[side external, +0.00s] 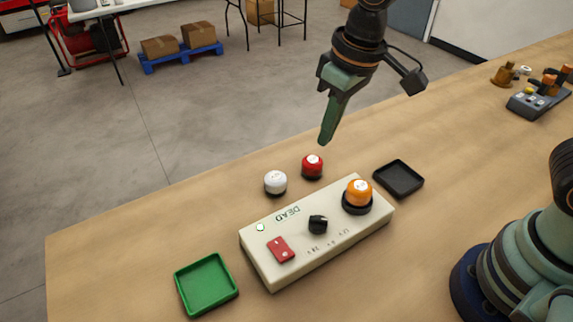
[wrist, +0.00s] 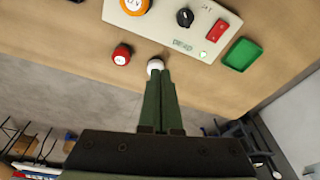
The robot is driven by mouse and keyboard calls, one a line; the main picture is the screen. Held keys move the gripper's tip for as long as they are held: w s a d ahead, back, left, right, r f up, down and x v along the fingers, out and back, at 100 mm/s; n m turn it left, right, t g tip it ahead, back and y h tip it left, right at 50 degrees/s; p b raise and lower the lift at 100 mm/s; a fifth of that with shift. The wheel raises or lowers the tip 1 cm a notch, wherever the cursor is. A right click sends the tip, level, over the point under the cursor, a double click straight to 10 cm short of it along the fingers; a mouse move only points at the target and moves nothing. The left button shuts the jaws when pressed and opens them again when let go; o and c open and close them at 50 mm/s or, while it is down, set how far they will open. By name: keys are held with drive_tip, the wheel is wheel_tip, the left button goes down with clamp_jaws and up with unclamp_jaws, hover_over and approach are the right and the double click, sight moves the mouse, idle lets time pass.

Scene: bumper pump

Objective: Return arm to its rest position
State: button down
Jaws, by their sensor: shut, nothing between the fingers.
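My gripper (side external: 326,138) is shut and empty, pointing down in the air above the far edge of the table, behind the red button. In the wrist view the green fingers (wrist: 164,75) lie together, with their tips overlapping the white button in the picture. A cream control box (side external: 285,262) marked DEAD sits on the table, with an orange button (side external: 359,191), a black knob (side external: 318,225) and a red rocker switch (side external: 281,249). A red button (side external: 312,167) and a white button (side external: 275,182) stand loose behind the box.
A green tray (side external: 206,286) lies left of the box and a black tray (side external: 398,179) right of it. A small device with orange parts (side external: 538,100) stands at the far right of the wooden table (side external: 130,245). The air around my gripper looks clear.

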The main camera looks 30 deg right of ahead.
drive_tip(key=s+d+r+m+t, duration=0.1)
drive_tip(key=s+d+r, duration=0.1)
drive_tip(key=d, duration=0.6)
drive_tip(key=s+d+r+m+t+h, duration=0.1)
drive_tip(key=s+d+r+m+t, duration=0.1)
drive_tip(key=d, duration=0.7)
drive_tip(key=shift+r+m+t, duration=0.3)
drive_tip(key=shift+r, duration=0.15)
